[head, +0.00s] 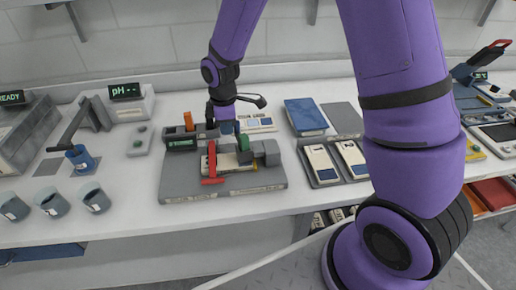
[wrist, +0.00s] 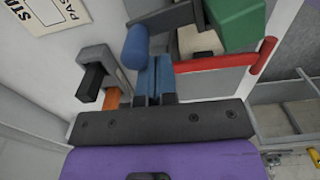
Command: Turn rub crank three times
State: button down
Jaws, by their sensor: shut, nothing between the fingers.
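The washer fixture on a grey base plate (head: 180,192) stands on the bench below my arm. A red crank-like bar (head: 212,163) with a red handle is at its front left; it also shows in the wrist view (wrist: 215,62), to the right of my fingers. A green block (head: 244,142) sits behind and to the right of it. My gripper (head: 227,128) points down above the fixture's back. In the wrist view its blue fingers (wrist: 152,72) are together, with no gap, and hold nothing. A blue rounded cylinder (wrist: 137,46) shows close by the fingertips; whether they touch is unclear.
An orange piece (head: 189,121) stands at the fixture's back left. Several grey cups (head: 52,202) and a blue-based lever stand (head: 80,158) are at left. Trays with cards (head: 322,165) and a blue book (head: 306,116) lie at right. Bench is clear in front of the plate.

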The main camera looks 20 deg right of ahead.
jog(key=shift+w+d, duration=0.25)
jog(key=shift+d, duration=0.95)
jog(key=shift+d, duration=0.1)
jog(key=shift+s+d, duration=0.2)
jog(key=shift+d, duration=0.9)
jog(key=shift+d, duration=0.1)
jog(key=shift+s+d, duration=0.15)
jog(key=shift+d, duration=0.1)
jog(key=shift+s+d, duration=0.4)
jog(key=shift+d, duration=0.3)
